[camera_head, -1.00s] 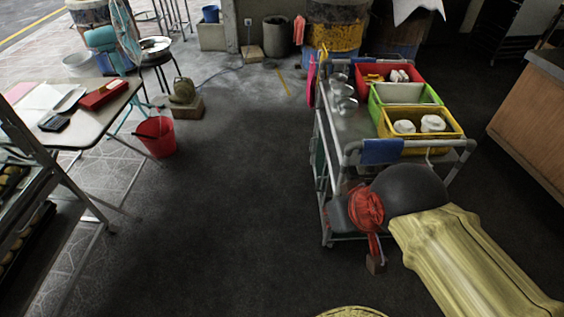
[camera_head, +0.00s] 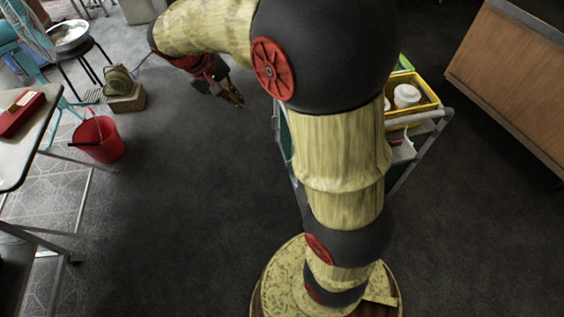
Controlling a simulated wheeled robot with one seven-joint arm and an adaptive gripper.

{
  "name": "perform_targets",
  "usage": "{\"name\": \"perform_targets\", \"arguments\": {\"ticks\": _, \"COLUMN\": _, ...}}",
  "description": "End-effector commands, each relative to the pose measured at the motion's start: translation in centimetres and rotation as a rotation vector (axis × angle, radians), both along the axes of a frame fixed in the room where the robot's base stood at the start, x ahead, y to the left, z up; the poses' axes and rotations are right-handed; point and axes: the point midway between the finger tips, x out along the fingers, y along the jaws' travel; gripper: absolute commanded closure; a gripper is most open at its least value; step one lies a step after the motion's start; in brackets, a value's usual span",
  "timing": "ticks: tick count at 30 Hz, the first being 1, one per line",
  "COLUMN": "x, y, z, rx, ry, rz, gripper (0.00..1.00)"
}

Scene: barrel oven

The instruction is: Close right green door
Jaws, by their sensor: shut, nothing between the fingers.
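My gripper (camera_head: 229,93) is at the upper middle, left of the cart and above the dark floor. It is shut, with nothing held, and stands apart from the cart. My arm runs up through the middle and hides most of the cart (camera_head: 434,121). A narrow dark green panel (camera_head: 284,132) shows at the cart's left side, just left of my arm. I cannot tell whether it is the right green door or how far it stands open.
A yellow bin (camera_head: 424,112) with white items sits on the cart. A red bucket (camera_head: 98,139) and a table (camera_head: 38,128) stand at the left. A wooden counter (camera_head: 515,85) is at the upper right. The floor between bucket and cart is clear.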

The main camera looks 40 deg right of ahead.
Motion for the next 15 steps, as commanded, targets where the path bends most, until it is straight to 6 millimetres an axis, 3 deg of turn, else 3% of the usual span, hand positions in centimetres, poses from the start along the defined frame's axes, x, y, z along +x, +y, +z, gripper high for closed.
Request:
{"name": "perform_targets", "arguments": {"ticks": 6, "x": 6.1, "y": -3.1, "z": -5.6, "rx": -0.141, "ry": 0.092, "rz": -0.041, "gripper": 1.0}}
{"name": "perform_targets", "arguments": {"ticks": 15, "x": 12.8, "y": -7.1, "z": -15.1, "rx": -0.35, "ry": 0.175, "rz": -0.076, "gripper": 1.0}}
